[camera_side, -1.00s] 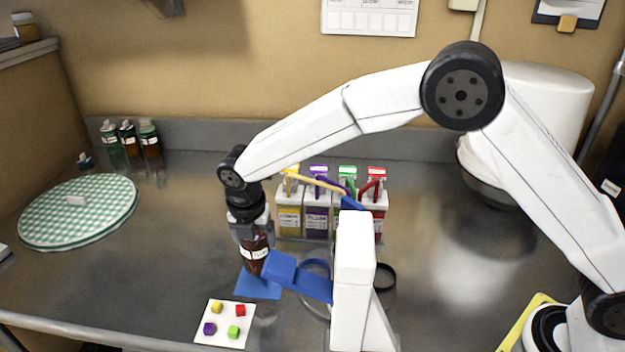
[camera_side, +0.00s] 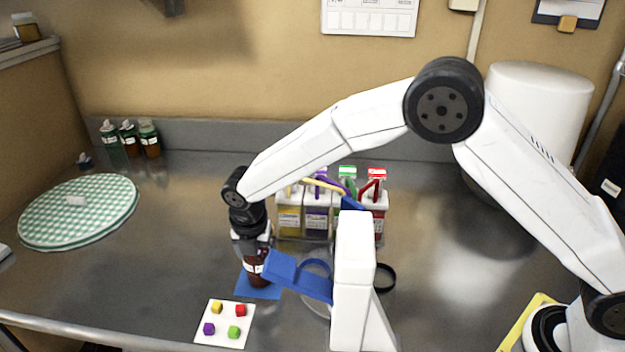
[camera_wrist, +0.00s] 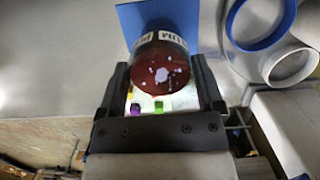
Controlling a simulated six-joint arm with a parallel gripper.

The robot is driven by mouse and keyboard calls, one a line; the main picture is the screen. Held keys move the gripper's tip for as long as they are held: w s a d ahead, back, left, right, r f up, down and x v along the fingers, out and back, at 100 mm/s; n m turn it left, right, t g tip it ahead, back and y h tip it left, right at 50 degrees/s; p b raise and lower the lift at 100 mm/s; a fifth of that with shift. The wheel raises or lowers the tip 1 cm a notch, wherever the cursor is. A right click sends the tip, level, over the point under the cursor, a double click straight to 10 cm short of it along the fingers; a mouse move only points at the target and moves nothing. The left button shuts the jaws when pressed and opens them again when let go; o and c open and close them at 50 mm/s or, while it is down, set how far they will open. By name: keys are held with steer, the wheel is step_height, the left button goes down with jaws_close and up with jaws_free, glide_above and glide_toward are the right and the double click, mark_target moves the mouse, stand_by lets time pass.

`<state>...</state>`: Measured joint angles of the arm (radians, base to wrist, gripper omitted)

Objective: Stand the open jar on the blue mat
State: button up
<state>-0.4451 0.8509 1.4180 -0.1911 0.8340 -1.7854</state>
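The open jar (camera_side: 257,272) is dark red-brown with a white label band and stands nearly upright over the blue mat (camera_side: 243,288). Its base appears at the mat's surface, but I cannot tell whether it touches. In the wrist view I look down into the jar's mouth (camera_wrist: 160,72), which shows red contents with pale bits. My gripper (camera_wrist: 160,92) is shut on the jar, with a dark finger on each side of it. In the side view my gripper (camera_side: 252,250) points down. The mat also shows behind the jar in the wrist view (camera_wrist: 128,20).
A white stand (camera_side: 355,270) with a blue arm (camera_side: 300,277) is close right of the jar. A white card (camera_side: 222,335) with several coloured cubes lies in front. Several labelled cartons (camera_side: 317,215) stand behind. The counter to the left is clear up to a checked round mat (camera_side: 80,222).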

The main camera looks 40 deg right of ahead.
steer(key=shift+o, duration=0.5)
steer(key=shift+r, duration=0.15)
step_height(320, 180, up, 12)
steer(key=s+a, duration=0.1)
steer(key=shift+a, duration=0.15)
steer(key=shift+s, duration=0.1)
stand_by(0.6)
